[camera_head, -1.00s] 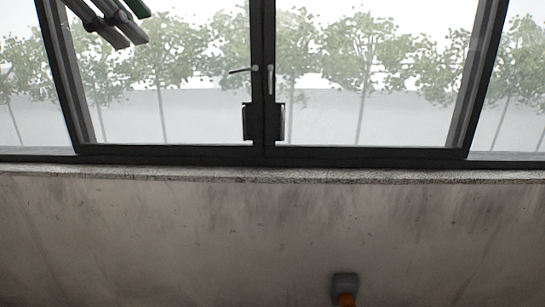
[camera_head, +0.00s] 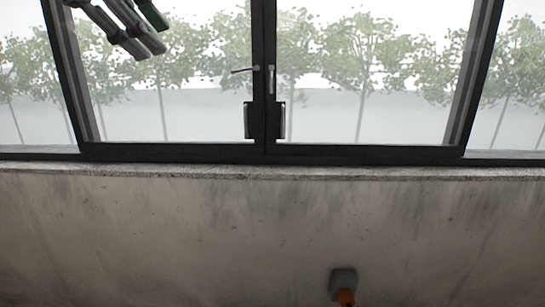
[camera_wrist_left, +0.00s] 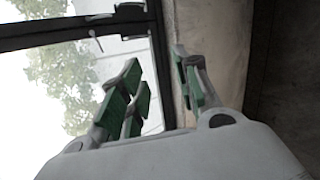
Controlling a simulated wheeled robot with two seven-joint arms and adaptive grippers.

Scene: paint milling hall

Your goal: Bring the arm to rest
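My left gripper (camera_head: 146,36) shows at the upper left of the head view, in front of the window and cut off by the top edge. Its grey and green fingers point down to the right. In the left wrist view my left gripper (camera_wrist_left: 160,84) has its green-padded fingers apart with a clear gap between them. Nothing is held in the gap. My right gripper is in neither view.
A dark-framed window (camera_head: 265,80) with two handles fills the upper head view, with trees outside. Below are a narrow sill (camera_head: 300,174) and a stained concrete wall (camera_head: 200,235). A grey box (camera_head: 343,280) with an orange part shows at the bottom.

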